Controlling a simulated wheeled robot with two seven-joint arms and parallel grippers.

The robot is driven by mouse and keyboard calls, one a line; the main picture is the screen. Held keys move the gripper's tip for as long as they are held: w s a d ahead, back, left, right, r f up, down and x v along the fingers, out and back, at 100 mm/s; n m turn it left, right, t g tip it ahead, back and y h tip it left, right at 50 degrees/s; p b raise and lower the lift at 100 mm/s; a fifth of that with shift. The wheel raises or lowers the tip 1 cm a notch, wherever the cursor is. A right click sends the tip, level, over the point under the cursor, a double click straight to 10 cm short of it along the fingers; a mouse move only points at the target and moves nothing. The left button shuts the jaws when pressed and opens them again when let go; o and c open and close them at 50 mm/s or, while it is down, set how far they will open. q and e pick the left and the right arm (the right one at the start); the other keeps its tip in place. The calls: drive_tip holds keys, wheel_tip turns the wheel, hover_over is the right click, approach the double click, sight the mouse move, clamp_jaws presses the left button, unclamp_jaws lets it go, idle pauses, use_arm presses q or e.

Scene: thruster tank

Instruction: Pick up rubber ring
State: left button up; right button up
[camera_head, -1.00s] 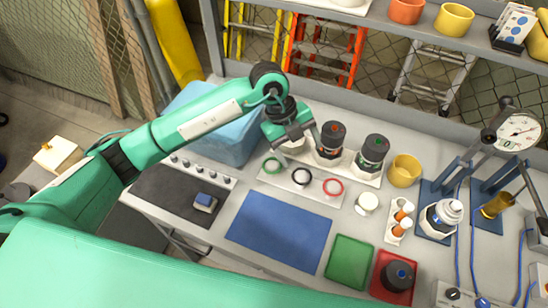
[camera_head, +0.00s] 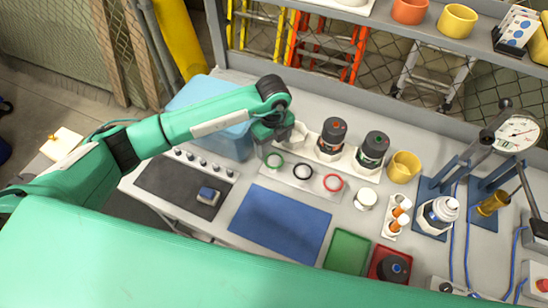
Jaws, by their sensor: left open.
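Three rings lie in a row on a white strip (camera_head: 290,173) on the bench: a green ring (camera_head: 274,160), a black ring (camera_head: 303,171) and a red ring (camera_head: 333,183). The black one lies between the other two. My left gripper (camera_head: 275,145) points down just above and behind the green ring. It is open, and its fingertips are small and partly hidden by its own body. I cannot tell whether they touch the ring. My right gripper is not in view.
A blue bin (camera_head: 215,125) is at the left. A blue mat (camera_head: 280,222) lies clear in front. A yellow cup (camera_head: 404,166) stands to the right.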

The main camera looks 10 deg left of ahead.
sight(273, 159)
use_arm(q)
drive_tip(key=f+p, duration=0.1)
drive_tip(key=f, duration=0.1)
drive_tip(key=s+f+p, duration=0.1)
drive_tip(key=shift+d+f+p, duration=0.1)
drive_tip(key=shift+f+p, duration=0.2)
drive_tip(key=shift+f, duration=0.05)
drive_tip(key=shift+w+f, duration=0.1)
drive_tip(key=shift+f, duration=0.4)
drive_tip(key=shift+f, duration=0.3)
drive_tip(key=c, duration=1)
drive_tip(key=shift+r, duration=0.1)
drive_tip(key=shift+c, duration=0.2)
